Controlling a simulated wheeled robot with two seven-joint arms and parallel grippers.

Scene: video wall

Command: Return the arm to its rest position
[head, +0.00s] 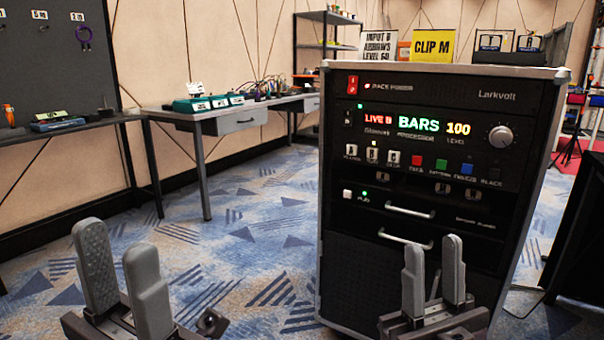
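My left gripper (122,275) is at the lower left of the head view, its two grey fingers upright and apart with nothing between them. It is over the carpet, clear of the furniture. My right gripper (433,278) is at the lower right, in front of the lower part of the black rack cabinet (345,230). Its two fingers are upright with a narrow gap between them and hold nothing that shows. Whether it touches the cabinet I cannot tell. Most of both arms is out of view.
The rack's lit display (418,125) reads LIVE B, BARS, 100, with a knob (500,137) at its right. A grey workbench (240,108) stands along the back wall, and a dark bench (90,125) at the left. Patterned carpet (250,240) between them is clear.

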